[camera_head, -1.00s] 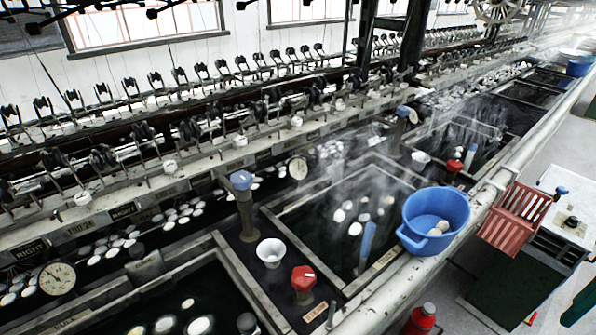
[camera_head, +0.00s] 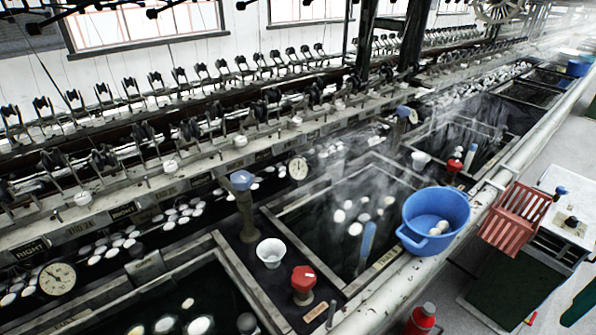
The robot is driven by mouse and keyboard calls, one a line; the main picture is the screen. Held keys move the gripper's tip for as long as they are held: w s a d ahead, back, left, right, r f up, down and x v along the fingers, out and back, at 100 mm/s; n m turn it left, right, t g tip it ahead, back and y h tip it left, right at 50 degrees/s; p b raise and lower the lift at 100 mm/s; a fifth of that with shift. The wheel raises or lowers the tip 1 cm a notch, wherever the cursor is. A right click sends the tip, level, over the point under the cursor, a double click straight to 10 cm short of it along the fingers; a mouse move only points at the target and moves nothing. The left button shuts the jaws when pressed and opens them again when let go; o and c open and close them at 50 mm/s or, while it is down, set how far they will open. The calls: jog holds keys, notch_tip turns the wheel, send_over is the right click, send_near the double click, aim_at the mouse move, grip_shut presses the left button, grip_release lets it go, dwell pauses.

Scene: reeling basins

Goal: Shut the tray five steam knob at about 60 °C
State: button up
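Several knobs stand along the basins. A red knob (camera_head: 303,280) with a white mark sits at the front of the bench, between two dark water trays. A second red knob (camera_head: 453,167) stands farther back at the right. Blue-topped knobs on posts show at the middle (camera_head: 241,181) and farther back (camera_head: 403,113). A round dial gauge (camera_head: 57,278) is at the left and another gauge (camera_head: 298,168) is at the middle; their readings are too small to tell. I cannot tell which knob belongs to tray five. My gripper is not in view.
A white cup (camera_head: 271,252) stands beside the near red knob. A red slatted crate (camera_head: 514,215) and a white-topped table (camera_head: 570,205) are at the right. Floor shows at the right.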

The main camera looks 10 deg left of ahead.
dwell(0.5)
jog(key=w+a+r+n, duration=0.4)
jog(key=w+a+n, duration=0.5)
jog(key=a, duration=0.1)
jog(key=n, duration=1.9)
send_near(303, 274)
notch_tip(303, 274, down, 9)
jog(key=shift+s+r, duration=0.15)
